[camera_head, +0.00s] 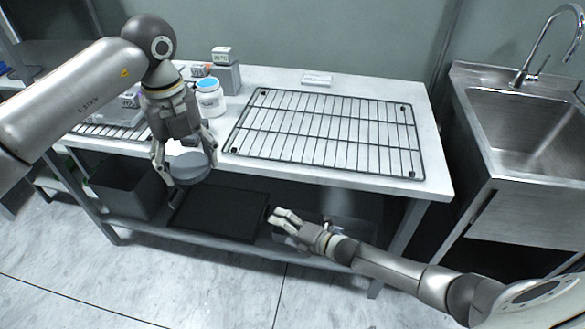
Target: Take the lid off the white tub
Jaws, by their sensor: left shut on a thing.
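A white tub (211,102) stands on the table, left of the large wire rack. Its round top shows blue; I cannot tell whether that is its contents or a cover. My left gripper (184,160) is shut on a grey round disc like a lid (190,168), held near the table's front edge, apart from the tub. My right gripper (282,219) is in front of the table, below the tabletop; its fingers are too small to judge.
A wire rack (325,133) covers much of the white table (437,165). A grey box device (226,76) stands behind the tub. A black tray (220,214) and a dark bin (127,190) are on the lower shelf. A steel sink (520,123) is at right.

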